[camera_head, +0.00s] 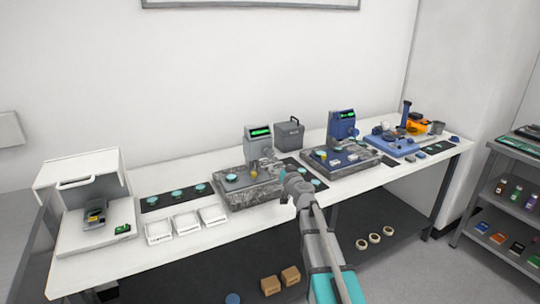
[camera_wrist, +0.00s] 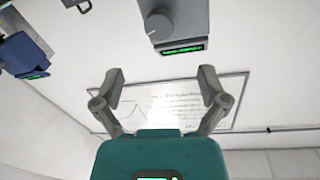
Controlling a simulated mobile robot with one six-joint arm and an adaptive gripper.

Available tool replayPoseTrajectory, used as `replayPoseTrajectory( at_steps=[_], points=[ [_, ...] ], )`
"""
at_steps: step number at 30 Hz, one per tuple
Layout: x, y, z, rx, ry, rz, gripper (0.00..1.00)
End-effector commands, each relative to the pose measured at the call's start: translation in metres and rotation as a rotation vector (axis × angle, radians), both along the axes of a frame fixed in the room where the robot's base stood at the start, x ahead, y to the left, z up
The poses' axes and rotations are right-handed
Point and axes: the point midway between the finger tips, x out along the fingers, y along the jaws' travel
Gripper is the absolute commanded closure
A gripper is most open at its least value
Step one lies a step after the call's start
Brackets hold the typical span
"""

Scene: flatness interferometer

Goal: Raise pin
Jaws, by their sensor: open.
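My gripper shows in the wrist view (camera_wrist: 160,85) with its two fingers wide apart and nothing between them. In the head view my arm reaches over the front of the bench, and its end (camera_head: 292,180) is near the grey instrument. The grey instrument (camera_head: 258,148) with a green display stands on a speckled stone base (camera_head: 240,198). In the wrist view its grey head (camera_wrist: 175,20) with a round knob is above the fingers. A blue instrument (camera_head: 341,128) stands on a second stone base to the right. I cannot make out a pin in either view.
The white bench (camera_head: 110,262) carries white trays (camera_head: 186,222), a dark mat with teal discs (camera_head: 160,199), and a white cabinet (camera_head: 85,180) at left. A grey box (camera_head: 289,136) stands behind. Blue and orange equipment (camera_head: 395,142) is at right. A shelf (camera_head: 510,210) stands beside the bench.

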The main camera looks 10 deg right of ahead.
Motion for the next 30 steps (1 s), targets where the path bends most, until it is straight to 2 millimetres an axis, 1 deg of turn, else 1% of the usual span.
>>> replayPoseTrajectory(
  at_steps=[1,6,12,18,24,30],
  points=[
    [0.011,0.002,0.000,0.000,0.000,0.001,0.07],
    [0.036,0.007,0.000,0.000,0.000,0.001,0.07],
    [0.067,0.012,0.000,0.000,0.000,0.000,0.07],
    [0.092,0.019,0.000,0.000,0.000,0.001,0.07],
    [0.106,0.022,0.000,0.000,0.000,0.000,0.07],
    [0.109,0.022,0.000,0.000,0.000,0.000,0.07]
  ],
)
